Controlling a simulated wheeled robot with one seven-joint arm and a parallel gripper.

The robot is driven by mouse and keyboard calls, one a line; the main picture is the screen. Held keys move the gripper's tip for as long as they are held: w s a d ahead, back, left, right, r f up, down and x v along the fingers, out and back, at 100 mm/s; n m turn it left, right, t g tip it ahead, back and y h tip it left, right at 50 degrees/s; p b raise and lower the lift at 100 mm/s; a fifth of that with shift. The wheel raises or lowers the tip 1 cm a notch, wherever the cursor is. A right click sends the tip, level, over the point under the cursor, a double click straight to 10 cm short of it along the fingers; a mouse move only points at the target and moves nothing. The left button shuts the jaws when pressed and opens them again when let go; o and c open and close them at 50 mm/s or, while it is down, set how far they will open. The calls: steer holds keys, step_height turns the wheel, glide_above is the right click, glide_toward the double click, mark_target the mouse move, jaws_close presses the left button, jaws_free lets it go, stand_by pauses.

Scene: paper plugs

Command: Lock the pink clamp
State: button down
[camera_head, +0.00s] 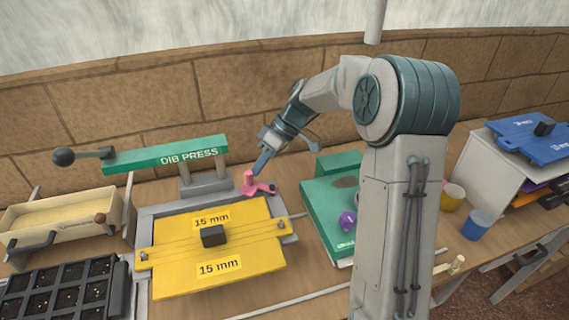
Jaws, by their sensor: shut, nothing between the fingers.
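The pink clamp (249,183) sits at the back right corner of the grey frame around the yellow 15 mm plate (215,278). A short pink upright part rises at its left, and a low part with a dark end lies to its right. My gripper (262,167) is shut and empty. Its tip points down and left, just above and right of the clamp's upright part. I cannot tell whether it touches the clamp. Whether the clamp is locked is not clear at this size.
The green DIB PRESS bar (165,155) with a black ball handle (64,156) stands behind the plate. A green board (318,207) with a purple item (347,221) lies right. Yellow (452,197) and blue (477,225) cups stand farther right. A black cell tray (62,292) is front left.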

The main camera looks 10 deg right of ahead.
steer(key=n+g, duration=0.1)
steer(key=s+a+n+g, duration=0.1)
steer(key=n, duration=0.1)
steer(key=a+n+h, duration=0.1)
steer(key=shift+s+n+g, duration=0.2)
steer(key=shift+n+g, duration=0.1)
steer(key=shift+g, duration=0.1)
steer(key=shift+d, duration=0.25)
steer(key=shift+s+d, duration=0.25)
steer(key=shift+d, duration=0.4)
steer(key=v, duration=1.4)
steer(key=shift+p, duration=0.35)
steer(key=shift+s+a, duration=0.1)
